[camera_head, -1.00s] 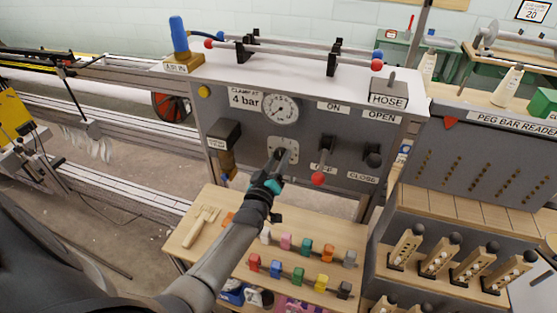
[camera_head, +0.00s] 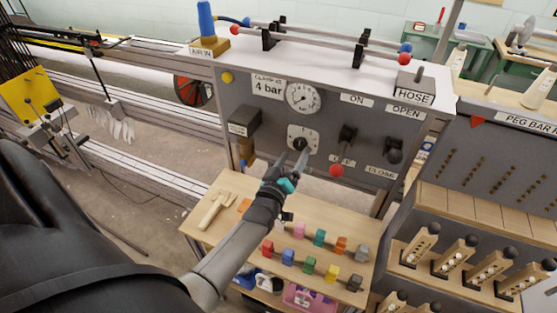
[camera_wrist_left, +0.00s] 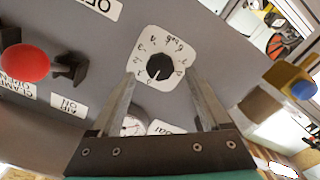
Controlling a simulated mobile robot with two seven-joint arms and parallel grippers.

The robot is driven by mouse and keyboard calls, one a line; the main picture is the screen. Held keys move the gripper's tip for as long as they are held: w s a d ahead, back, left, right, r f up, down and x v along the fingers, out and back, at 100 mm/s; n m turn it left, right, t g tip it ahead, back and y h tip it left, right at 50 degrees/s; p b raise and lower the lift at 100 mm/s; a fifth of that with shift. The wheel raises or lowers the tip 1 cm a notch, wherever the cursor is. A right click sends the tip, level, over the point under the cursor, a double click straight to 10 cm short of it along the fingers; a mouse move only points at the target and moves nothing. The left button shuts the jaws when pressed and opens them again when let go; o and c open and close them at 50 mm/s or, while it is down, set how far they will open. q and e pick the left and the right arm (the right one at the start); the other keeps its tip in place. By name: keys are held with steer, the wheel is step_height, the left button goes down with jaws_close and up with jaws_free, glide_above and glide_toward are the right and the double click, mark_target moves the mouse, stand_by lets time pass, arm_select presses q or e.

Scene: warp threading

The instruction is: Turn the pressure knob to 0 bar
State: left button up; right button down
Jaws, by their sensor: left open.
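The pressure knob (camera_head: 299,143) is a small black dial on a white scale plate (camera_head: 313,134) on the grey panel. It also shows in the left wrist view (camera_wrist_left: 160,66), a light pointer mark on it. The round pressure gauge (camera_head: 303,97) sits above it, beside the "CLAMP AT 4 bar" label (camera_head: 268,86). My left gripper (camera_head: 295,158) is just below and in front of the knob. In the left wrist view its fingers (camera_wrist_left: 163,92) are spread, one on each side of the knob plate, with nothing between them held. My right gripper is out of view.
A red-balled lever (camera_head: 337,170) and a black hose knob (camera_head: 393,150) stick out of the panel to the right. A dark box (camera_head: 244,124) juts out at left. Below, a wooden table (camera_head: 200,226) carries several colored pegs and a fork-like comb (camera_head: 213,210).

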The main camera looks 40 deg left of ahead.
arm_select(q)
steer(key=v, duration=1.2)
steer(key=shift+d+p, duration=0.1)
steer(key=shift+p, duration=0.2)
